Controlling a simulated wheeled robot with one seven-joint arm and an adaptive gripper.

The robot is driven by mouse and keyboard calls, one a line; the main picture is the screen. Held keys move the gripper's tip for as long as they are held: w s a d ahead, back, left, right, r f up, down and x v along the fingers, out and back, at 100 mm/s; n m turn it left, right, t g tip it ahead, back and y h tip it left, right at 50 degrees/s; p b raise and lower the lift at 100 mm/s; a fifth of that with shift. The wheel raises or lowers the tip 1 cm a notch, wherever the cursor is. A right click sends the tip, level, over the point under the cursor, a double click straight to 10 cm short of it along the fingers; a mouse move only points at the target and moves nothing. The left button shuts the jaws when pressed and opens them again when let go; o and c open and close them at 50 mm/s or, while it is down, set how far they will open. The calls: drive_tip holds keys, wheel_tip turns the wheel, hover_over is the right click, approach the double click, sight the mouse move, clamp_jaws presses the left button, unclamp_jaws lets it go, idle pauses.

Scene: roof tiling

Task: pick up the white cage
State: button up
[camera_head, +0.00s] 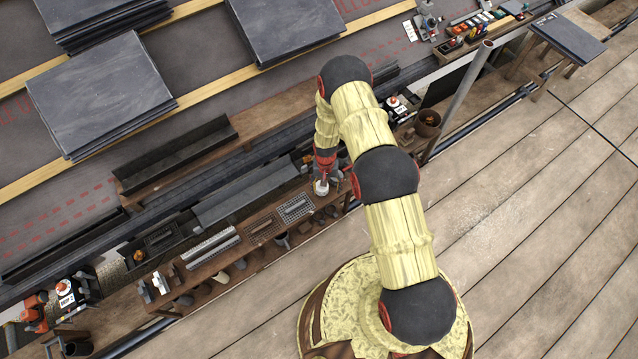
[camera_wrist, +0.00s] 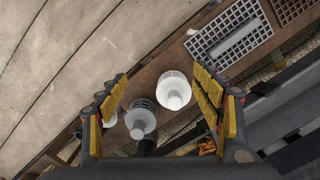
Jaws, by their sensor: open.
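The white cage (camera_wrist: 174,92) looks like a short white round piece with a paler knob. It stands upright on the brown wooden shelf (camera_wrist: 145,75), between the fingers of my gripper (camera_wrist: 162,82) as seen in the wrist view. My gripper is open, with yellow-padded fingers on either side and nothing held. In the head view my gripper (camera_head: 326,172) is over the right part of the wooden shelf, and a small white piece (camera_head: 321,188) shows just below it. The cage's ribs are too small to make out, and I cannot tell the height gap.
A grey-white round piece (camera_wrist: 140,120) stands close beside the cage, with a dark ribbed one behind it. A light grey grid (camera_wrist: 230,35) lies nearby on the shelf. A slanted grey pole (camera_head: 465,95) rises right of my arm. Slate stacks (camera_head: 98,92) lie on the roof.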

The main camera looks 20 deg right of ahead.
sight(322, 188)
drive_tip(key=w, duration=0.3)
drive_tip(key=shift+r+t, duration=0.2)
drive_tip(key=shift+t, duration=0.2)
drive_tip(key=shift+w+m, duration=0.3)
drive_tip(key=shift+m, duration=0.1)
drive_tip(key=shift+w+a+f+b, duration=0.15)
drive_tip(key=shift+f+b, duration=0.7)
drive_tip(key=shift+f, duration=1.1)
drive_tip(key=shift+w+a+f+b, duration=0.15)
drive_tip(key=shift+f+b, duration=0.65)
drive_tip(key=shift+f, duration=1.15)
drive_tip(key=c, duration=1.1)
